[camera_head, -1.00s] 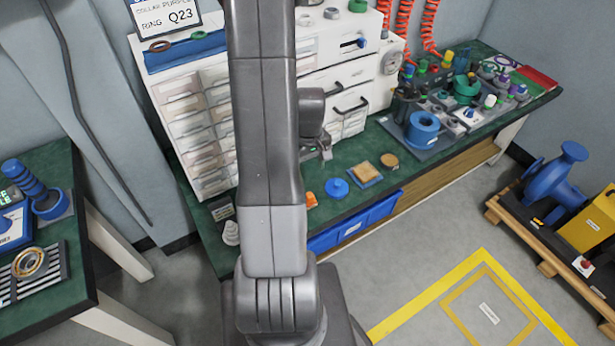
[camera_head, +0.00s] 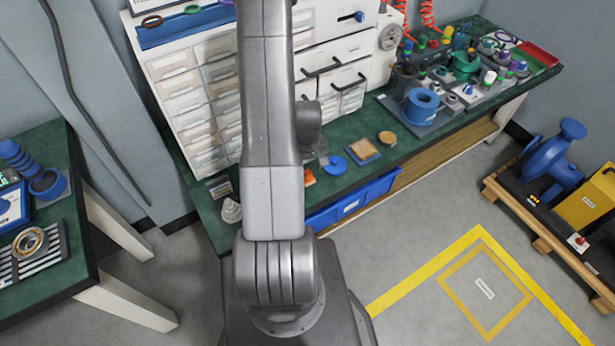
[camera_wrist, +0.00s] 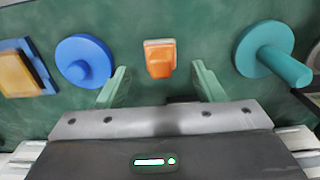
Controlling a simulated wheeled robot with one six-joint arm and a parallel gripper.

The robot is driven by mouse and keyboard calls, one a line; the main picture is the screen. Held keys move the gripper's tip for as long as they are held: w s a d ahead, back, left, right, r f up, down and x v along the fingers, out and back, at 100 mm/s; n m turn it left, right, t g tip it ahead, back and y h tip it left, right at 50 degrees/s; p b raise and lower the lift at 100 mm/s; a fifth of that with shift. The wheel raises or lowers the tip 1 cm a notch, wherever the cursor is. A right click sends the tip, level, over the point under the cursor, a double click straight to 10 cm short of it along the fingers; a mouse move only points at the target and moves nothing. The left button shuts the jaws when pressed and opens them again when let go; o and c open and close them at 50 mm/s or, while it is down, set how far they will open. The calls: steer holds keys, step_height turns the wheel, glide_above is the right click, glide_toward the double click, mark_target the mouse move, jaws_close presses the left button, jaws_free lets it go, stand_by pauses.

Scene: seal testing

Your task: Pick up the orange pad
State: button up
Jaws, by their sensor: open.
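The orange pad (camera_wrist: 159,58) lies on the green bench top in the wrist view, near the top middle. In the head view a bit of the orange pad (camera_head: 309,177) shows just right of my arm. My gripper (camera_wrist: 160,82) is open and empty. Its two pale green fingers stand apart in the wrist view, one to each side of the pad's near end and a little short of it. I cannot tell how high the fingers are above the bench.
A blue disc with a knob (camera_wrist: 85,62) lies left of the pad, beyond the left finger. A teal peg on a round base (camera_wrist: 272,55) is right of the right finger. A tan square on a blue plate (camera_wrist: 20,70) is at far left. White drawers (camera_head: 190,95) stand behind the bench.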

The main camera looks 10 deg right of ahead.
steer(key=shift+s+f, duration=0.15)
steer(key=shift+f, duration=1.55)
steer(key=c, duration=1.2)
steer(key=shift+o, duration=0.2)
steer(key=shift+r, duration=0.15)
step_height(320, 180, up, 10)
steer(key=shift+f, duration=0.1)
steer(key=o, duration=0.3)
steer(key=shift+c, duration=0.6)
